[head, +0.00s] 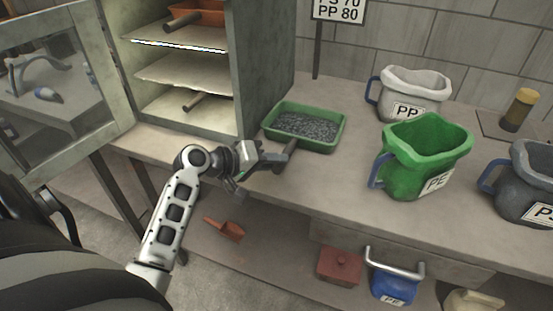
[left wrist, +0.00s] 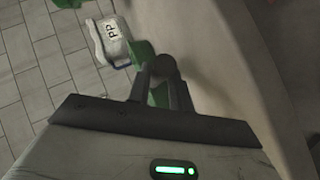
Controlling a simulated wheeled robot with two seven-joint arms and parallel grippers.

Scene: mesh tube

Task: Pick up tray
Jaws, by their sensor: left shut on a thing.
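A green tray (head: 328,142) full of grey granules sits on the bench near the open cabinet, with a short brown handle (head: 292,147) pointing toward me. My left gripper (head: 282,157) is shut on this handle at the tray's front left. The tray looks level, and I cannot tell whether it is lifted off the bench. In the left wrist view, the closed fingers (left wrist: 162,90) hide most of the handle, and green shows around them. My right gripper is not in view.
A cabinet (head: 262,70) with its glass door (head: 50,85) open stands left, holding an orange tray (head: 205,14) on its top shelf. A white PP jug (head: 415,88), green PE jug (head: 408,172) and grey jug (head: 525,195) stand right. A red scoop (head: 230,231) lies below.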

